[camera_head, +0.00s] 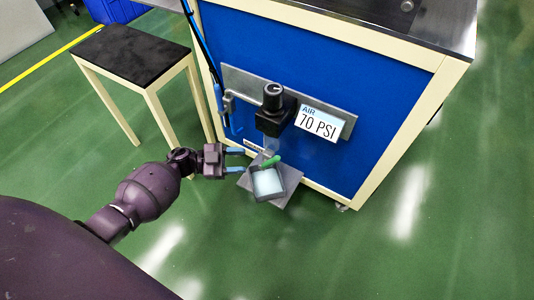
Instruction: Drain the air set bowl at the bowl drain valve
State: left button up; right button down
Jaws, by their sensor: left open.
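The air set (271,112) is a black regulator with a round knob on top, mounted on a grey plate on the blue side of the bench. Its clear bowl (271,145) hangs below the black body. A green piece (271,161), which looks like the bowl drain valve, shows just under the bowl. A small square container with a pale inside (267,183) sits below it on a grey shelf plate (292,182). My left gripper (236,161) is open and empty, its blue-tipped fingers just left of the bowl and green piece. My right gripper is not in view.
A white sign (319,122) reads AIR 70 PSI beside the regulator. Blue tubing (219,98) runs down the bench's left edge. A small black-topped table (131,60) stands at left. The green floor (430,200) is clear at right.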

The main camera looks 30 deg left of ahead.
aim_at(271, 161)
pick_arm(q)
jog(key=shift+g+h, duration=0.3)
jog(key=shift+g, duration=0.1)
jog(key=x, duration=0.3)
jog(key=b+x, duration=0.1)
jog(key=x, duration=0.2)
jog(key=f+b+x, duration=0.1)
jog(key=x, duration=0.1)
jog(key=shift+w+d, duration=0.2)
jog(key=shift+w, duration=0.25)
jog(key=shift+x, duration=0.85)
jog(key=shift+r, duration=0.15)
grip_shut()
